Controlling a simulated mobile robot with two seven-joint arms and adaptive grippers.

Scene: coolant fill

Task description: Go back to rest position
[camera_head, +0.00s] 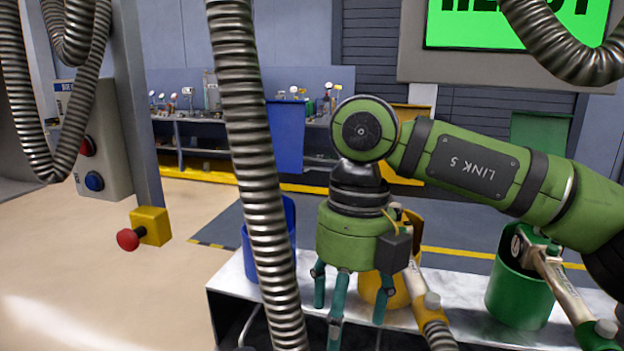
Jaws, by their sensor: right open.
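My right arm, green and marked LINK 5, comes in from the right of the head view. My right gripper (345,300) points down with its teal fingers spread and nothing between them. It hangs in front of the metal table, between the blue container and the yellow container. My left gripper does not show.
A metal table (226,286) bears a blue container (250,250), a yellow container (403,292) and a green container (520,300). Nozzles with hoses rest at the yellow and green ones. A ribbed hose (255,150) hangs in front. A red button (128,239) sticks out at left.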

